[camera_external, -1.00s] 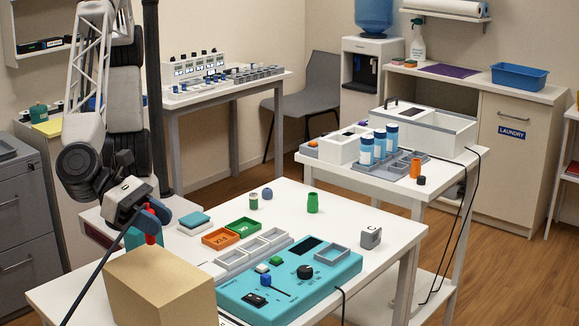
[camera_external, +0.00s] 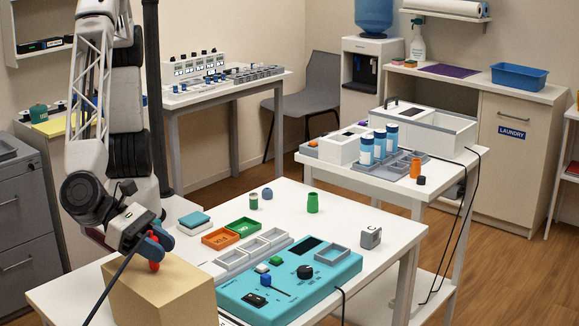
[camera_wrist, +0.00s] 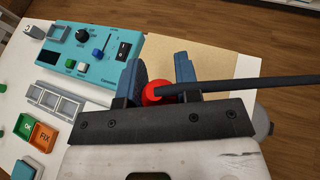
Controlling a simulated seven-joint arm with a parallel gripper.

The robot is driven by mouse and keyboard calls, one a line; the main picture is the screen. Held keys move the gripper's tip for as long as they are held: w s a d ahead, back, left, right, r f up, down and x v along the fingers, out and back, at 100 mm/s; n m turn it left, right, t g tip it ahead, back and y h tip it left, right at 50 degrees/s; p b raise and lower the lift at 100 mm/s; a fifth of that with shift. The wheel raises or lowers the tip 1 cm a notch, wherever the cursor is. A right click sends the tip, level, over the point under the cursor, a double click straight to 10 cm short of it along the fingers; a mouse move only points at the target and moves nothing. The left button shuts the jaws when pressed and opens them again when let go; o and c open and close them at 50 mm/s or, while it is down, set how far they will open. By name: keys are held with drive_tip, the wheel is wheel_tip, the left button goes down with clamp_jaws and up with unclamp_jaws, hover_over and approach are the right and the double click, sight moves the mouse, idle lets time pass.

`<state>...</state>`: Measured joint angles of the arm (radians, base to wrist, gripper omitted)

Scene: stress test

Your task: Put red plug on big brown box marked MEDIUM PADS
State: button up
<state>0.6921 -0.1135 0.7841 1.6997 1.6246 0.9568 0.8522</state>
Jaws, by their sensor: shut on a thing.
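The red plug (camera_wrist: 153,92) is between the blue fingers of my gripper (camera_wrist: 162,75) in the wrist view, with a dark cable running off to the right. My gripper is shut on it. In the external view, my gripper (camera_external: 158,244) holds the red plug (camera_external: 154,266) low over the top of the big brown box (camera_external: 165,298). I cannot tell whether the plug touches the box top. In the wrist view, the tan box top (camera_wrist: 205,57) lies below and beyond the fingers. No MEDIUM PADS marking shows on the visible faces.
A teal device (camera_external: 290,283) with knobs stands right of the box. Grey trays (camera_external: 253,250), an orange FIX tray (camera_external: 220,238) and a green tray (camera_external: 243,227) lie behind it. A black cable (camera_external: 108,288) hangs left of the box.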

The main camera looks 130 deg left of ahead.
drive_tip(key=shift+f, duration=0.2)
drive_tip(key=o, duration=0.9)
drive_tip(key=shift+r, duration=0.15)
drive_tip(key=shift+v, duration=6)
